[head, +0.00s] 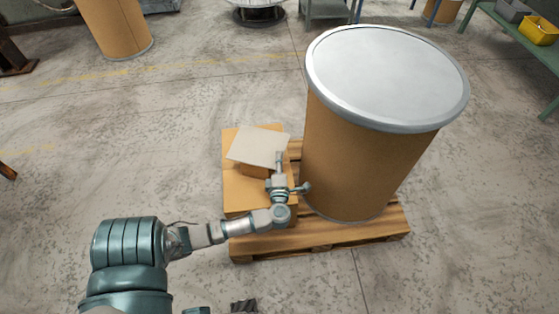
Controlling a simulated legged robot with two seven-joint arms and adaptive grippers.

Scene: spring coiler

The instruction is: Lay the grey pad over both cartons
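The grey pad (256,145) is a thin, light square sheet over the cardboard cartons, at the left side of the pallet. Tan carton surface (236,190) shows in front of the pad and a strip shows behind it. A darker brown carton face (252,171) shows just under the pad's near edge. The pad hides the seam between the cartons, so I cannot tell how much it rests on each. My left gripper (279,158) is at the pad's near right corner, with a narrow finger over it, and looks shut on that edge.
A large brown drum (360,155) with a grey lid stands on the wooden pallet (325,239), close right of my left gripper. Another drum (116,25) stands at the back left. A green table (520,35) with bins is at the right. Floor left of the pallet is clear.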

